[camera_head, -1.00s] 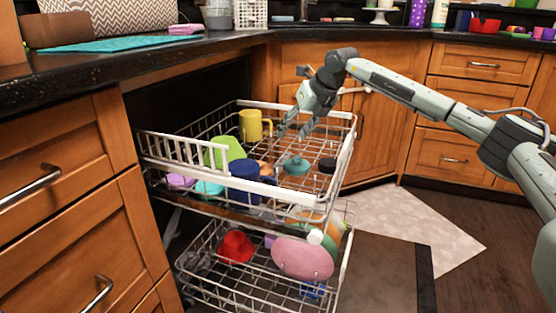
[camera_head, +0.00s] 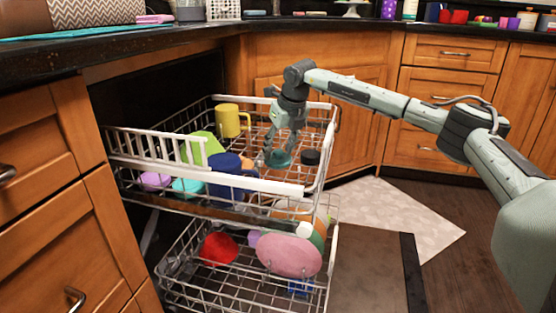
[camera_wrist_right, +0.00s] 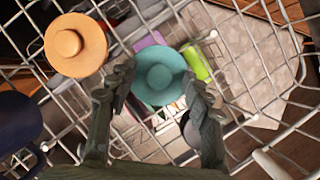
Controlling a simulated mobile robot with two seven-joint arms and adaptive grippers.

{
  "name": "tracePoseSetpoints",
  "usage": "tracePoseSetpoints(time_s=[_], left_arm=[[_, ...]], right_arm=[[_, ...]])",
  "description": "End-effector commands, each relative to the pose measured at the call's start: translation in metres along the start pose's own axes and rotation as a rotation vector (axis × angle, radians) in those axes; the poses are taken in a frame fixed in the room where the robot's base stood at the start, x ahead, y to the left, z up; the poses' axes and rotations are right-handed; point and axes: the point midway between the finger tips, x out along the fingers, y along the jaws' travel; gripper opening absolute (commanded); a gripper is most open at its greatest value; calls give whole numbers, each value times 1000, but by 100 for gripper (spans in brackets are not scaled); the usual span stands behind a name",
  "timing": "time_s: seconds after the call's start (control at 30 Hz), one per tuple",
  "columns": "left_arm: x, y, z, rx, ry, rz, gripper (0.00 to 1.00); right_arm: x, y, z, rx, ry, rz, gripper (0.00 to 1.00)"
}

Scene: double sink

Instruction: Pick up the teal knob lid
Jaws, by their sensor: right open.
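The teal knob lid (camera_head: 280,158) lies in the upper dishwasher rack (camera_head: 235,186). In the right wrist view the teal knob lid (camera_wrist_right: 160,76) is round with a raised knob, seen from above. My right gripper (camera_head: 277,152) is right above the lid in the head view, pointing down. In the wrist view my right gripper (camera_wrist_right: 160,85) is open, with a finger on each side of the lid. I cannot tell whether the fingers touch it. My left gripper is not in view.
An orange knob lid (camera_wrist_right: 76,45) lies beside the teal one. The rack also holds a yellow mug (camera_head: 228,120), a blue mug (camera_head: 224,175), a green item (camera_head: 205,145) and a black item (camera_head: 311,157). The lower rack holds a pink oval item (camera_head: 288,255) and a red bowl (camera_head: 218,248).

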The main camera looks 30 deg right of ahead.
Motion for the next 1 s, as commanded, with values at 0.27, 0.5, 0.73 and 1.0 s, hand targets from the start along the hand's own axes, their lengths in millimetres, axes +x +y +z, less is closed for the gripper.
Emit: tracePoseSetpoints(time_s=[0.27, 0.5, 0.73, 1.0], left_arm=[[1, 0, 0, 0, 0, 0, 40], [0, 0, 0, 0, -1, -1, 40], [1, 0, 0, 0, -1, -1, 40], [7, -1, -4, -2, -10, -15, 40]], right_arm=[[-1, 0, 0, -1, 0, 0, 31], [-1, 0, 0, -1, 0, 0, 10], [-4, 0, 2, -1, -1, 1, 10], [-47, 1, 20, -1, -4, 1, 10]])
